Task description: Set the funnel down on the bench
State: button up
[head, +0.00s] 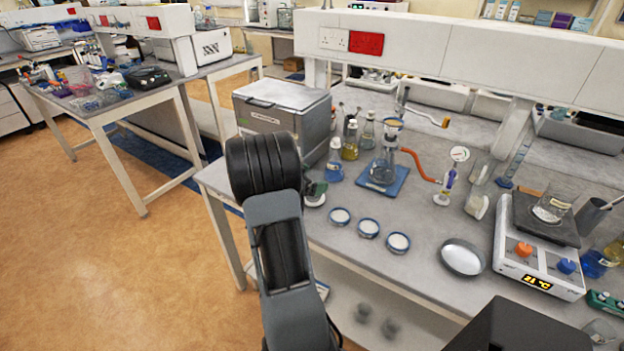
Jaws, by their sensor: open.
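The flask stands upright on a blue square mat (398,187) on the grey bench (405,218). The piece is small in view, so I cannot be sure that it is the funnel. My arm rises through the middle of the head view, left of the flask. My gripper is not visible, so I cannot see whether it holds anything.
Three round dishes (368,228), a round silver dish (462,258) and a balance (538,250) with a beaker stand on the bench. An orange tube (418,166) runs from the flask to a gauge (459,154). A grey box (284,110) stands behind my arm. Bare bench lies around the dishes.

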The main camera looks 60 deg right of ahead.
jog(key=w+a+r+n+t, duration=0.4)
jog(key=w+a+r+t, duration=0.1)
jog(key=w+a+t, duration=0.3)
jog(key=w+a+r+n+t, duration=0.3)
jog(key=w+a+r+t, duration=0.2)
jog(key=w+a, duration=0.45)
jog(key=w+a+r+n+t+y, duration=0.25)
jog(key=a+n+t+y, duration=0.45)
jog(key=a, duration=0.7)
jog(key=s+a+f+n+g+y, duration=0.3)
jog(key=s+a+n+g+y, duration=0.3)
jog(key=s+a, duration=0.5)
jog(key=s+f+n+g, duration=0.2)
jog(key=s+f+g, duration=0.1)
jog(key=s, duration=0.6)
jog(key=shift+s+a+f+n+g+b, duration=0.3)
jog(key=shift+s+a+n+g, duration=0.1)
jog(key=shift+a+g, duration=0.1)
